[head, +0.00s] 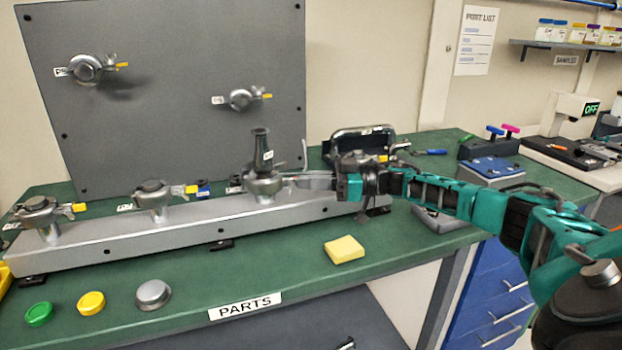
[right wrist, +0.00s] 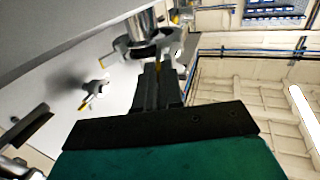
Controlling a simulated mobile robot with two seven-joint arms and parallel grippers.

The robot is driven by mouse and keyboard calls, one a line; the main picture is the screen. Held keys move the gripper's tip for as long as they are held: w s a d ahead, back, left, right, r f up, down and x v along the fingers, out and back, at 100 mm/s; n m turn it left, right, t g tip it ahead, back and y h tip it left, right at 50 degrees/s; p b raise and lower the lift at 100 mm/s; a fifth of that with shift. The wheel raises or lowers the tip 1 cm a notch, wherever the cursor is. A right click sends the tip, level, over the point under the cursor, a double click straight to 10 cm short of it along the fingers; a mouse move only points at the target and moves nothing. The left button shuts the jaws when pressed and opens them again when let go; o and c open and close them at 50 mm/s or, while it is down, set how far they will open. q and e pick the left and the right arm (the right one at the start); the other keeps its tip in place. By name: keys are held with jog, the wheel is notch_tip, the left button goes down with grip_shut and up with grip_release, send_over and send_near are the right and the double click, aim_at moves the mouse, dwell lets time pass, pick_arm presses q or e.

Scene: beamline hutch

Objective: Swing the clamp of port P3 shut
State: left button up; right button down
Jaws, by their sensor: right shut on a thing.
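Port P3 (head: 264,188) is on the grey rail, with a dark tapered fitting (head: 261,150) standing upright on it. A metal clamp is around the port's top; it also shows in the right wrist view (right wrist: 136,44). My right gripper (head: 298,181) reaches in from the right at the clamp's right side. In the right wrist view its dark fingers (right wrist: 158,85) are shut on a small yellow-tipped part, seemingly the clamp's lever (right wrist: 157,67). The fingers hide most of that part, and I cannot tell how far open the clamp is. My left gripper is not in view.
Other clamped ports stand on the rail (head: 110,238) to the left, and one is partly hidden behind my right gripper. Two more are on the upright panel (head: 190,140). A yellow block (head: 344,250) and several caps (head: 91,303) lie on the green bench in front.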

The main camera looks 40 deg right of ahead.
dwell(0.5)
jog(key=c, duration=1.3)
grip_release()
jog(key=shift+o, duration=0.2)
jog(key=b+v, duration=0.1)
jog(key=v, duration=1.2)
jog(key=shift+b, duration=0.35)
jog(key=shift+w, duration=0.15)
jog(key=shift+c, duration=0.5)
